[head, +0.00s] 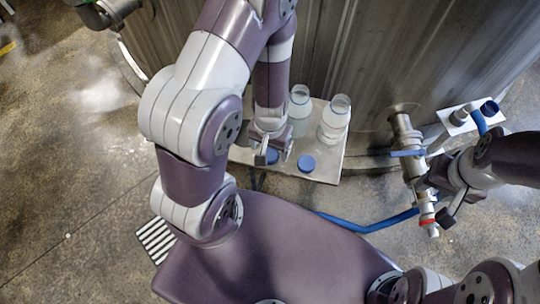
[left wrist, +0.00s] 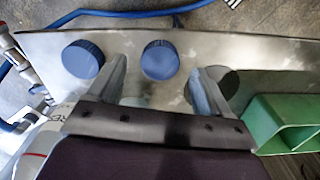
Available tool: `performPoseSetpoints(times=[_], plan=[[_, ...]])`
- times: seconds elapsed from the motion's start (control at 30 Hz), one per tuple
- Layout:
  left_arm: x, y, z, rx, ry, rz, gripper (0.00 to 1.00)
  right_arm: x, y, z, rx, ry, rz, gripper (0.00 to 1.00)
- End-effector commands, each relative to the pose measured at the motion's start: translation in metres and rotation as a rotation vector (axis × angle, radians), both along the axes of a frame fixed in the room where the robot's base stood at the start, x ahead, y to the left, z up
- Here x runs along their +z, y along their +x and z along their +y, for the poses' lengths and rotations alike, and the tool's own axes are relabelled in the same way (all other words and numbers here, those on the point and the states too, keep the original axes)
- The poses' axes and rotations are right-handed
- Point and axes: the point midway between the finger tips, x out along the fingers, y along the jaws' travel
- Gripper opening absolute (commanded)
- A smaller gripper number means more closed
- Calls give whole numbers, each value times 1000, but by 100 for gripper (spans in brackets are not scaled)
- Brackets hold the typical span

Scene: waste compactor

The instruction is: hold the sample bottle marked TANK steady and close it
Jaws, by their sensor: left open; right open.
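Two clear bottles, one at the back (head: 300,101) and one nearer the right (head: 335,115), stand upright and without caps on the metal shelf (head: 327,172). I cannot read TANK on either. Two blue caps lie on the shelf, one on the right (head: 306,163) and one on the left (head: 272,157). My left gripper (head: 272,154) is open and empty, low over the shelf at the left cap. In the left wrist view one cap (left wrist: 160,60) shows between the fingertips and the other cap (left wrist: 83,58) lies outside them. My right gripper (head: 437,203) is open beside the valve pipe.
A big steel tank wall (head: 385,60) rises behind the shelf. A valve pipe (head: 405,135) with a blue handle stands to its right. A small white shelf (head: 457,122) is farther right. A green bin (left wrist: 262,118) shows in the left wrist view. A blue hose (head: 375,225) crosses the floor.

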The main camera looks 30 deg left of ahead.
Motion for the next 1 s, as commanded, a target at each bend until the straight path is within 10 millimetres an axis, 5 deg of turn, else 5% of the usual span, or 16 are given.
performPoseSetpoints(times=[0.13, 0.53, 0.7, 1.0], plan=[[-24, 0, 0, 2, 0, -1, 79, -20, 0, 0, 0, 0, 1, 45], [-24, 0, 0, 1, 0, -1, 79, -19, 0, 0, 0, 0, 0, 45], [-24, 0, 0, 1, 0, -1, 24, -19, 0, 0, 0, 0, 0, 45], [-22, 0, 0, 1, 0, -1, 21, -17, 0, 0, 0, 0, 0, 45]])
